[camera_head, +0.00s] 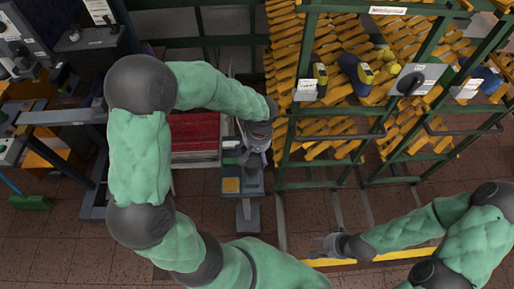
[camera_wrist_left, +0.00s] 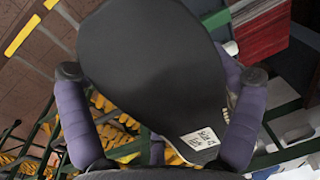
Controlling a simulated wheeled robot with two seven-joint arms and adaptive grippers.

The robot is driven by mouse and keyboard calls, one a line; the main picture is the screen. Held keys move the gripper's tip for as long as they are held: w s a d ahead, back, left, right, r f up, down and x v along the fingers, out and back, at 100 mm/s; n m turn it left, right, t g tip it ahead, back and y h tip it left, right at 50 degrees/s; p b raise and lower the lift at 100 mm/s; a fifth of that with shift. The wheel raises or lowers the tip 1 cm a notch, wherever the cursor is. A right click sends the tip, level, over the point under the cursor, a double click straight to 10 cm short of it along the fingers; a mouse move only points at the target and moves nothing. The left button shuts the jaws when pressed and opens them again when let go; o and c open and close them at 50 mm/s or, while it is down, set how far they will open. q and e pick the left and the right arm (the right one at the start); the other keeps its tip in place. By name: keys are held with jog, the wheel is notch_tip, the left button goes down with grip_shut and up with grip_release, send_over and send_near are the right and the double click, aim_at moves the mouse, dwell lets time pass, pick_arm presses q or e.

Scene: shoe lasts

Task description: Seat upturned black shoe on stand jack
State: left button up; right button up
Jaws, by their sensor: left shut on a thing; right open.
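A black shoe (camera_wrist_left: 150,60) fills the middle of the left wrist view, its flat dark face toward the camera and a white printed label near its lower right end. My left gripper (camera_wrist_left: 163,75) has its purple-grey fingers on either side of it and is shut on it. In the head view the left gripper (camera_head: 256,142) is above a narrow grey stand (camera_head: 247,212) with a yellow square on it, probably the stand jack. The arm and gripper hide most of the shoe there, and I cannot tell whether it touches the stand. My right gripper (camera_head: 326,243) is open and empty, low at the right.
A green-framed rack (camera_head: 345,185) with many yellow lasts stands right of the stand. A red stack (camera_head: 195,132) lies to its left, behind my left arm. A grey machine (camera_head: 22,50) is at the far left. The tiled floor (camera_head: 80,245) is open in front.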

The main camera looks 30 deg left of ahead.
pick_arm(q)
jog(key=shift+f, duration=0.4)
jog(key=shift+w+f+b, duration=0.1)
jog(key=shift+f+b, duration=0.5)
jog(key=shift+f, duration=0.1)
jog(key=shift+f, duration=0.1)
jog(key=shift+f+b, duration=3.1)
jog(key=shift+b, duration=0.05)
jog(key=shift+f, duration=0.2)
jog(key=o, duration=1.4)
